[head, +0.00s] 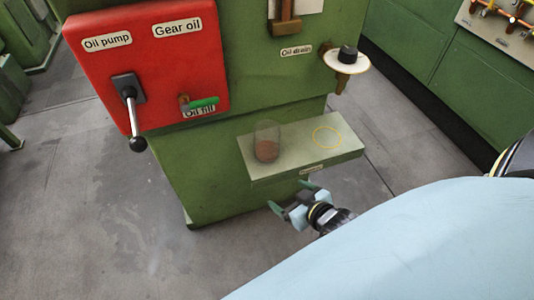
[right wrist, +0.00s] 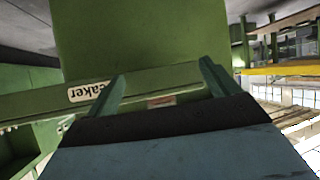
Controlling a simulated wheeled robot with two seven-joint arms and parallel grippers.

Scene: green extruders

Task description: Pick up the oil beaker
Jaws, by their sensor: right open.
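The oil beaker (head: 266,142) is a clear cylinder with brownish contents, standing upright on the left part of a green shelf (head: 290,158) on the machine. My right gripper (head: 289,198) is open and empty. It is in front of and below the shelf's front edge, apart from the beaker. In the right wrist view its two fingers (right wrist: 160,90) point toward the shelf front (right wrist: 180,82), which carries a label ending in "eaker" (right wrist: 89,91). The beaker does not show in the right wrist view. My left gripper is not in view.
A yellow ring (head: 327,137) marks the shelf right of the beaker. Above are a red panel (head: 165,50) with a black-knobbed lever (head: 131,106), a green-handled oil fill valve (head: 203,104) and an oil drain with a round white plate (head: 346,64). Grey floor lies open at left.

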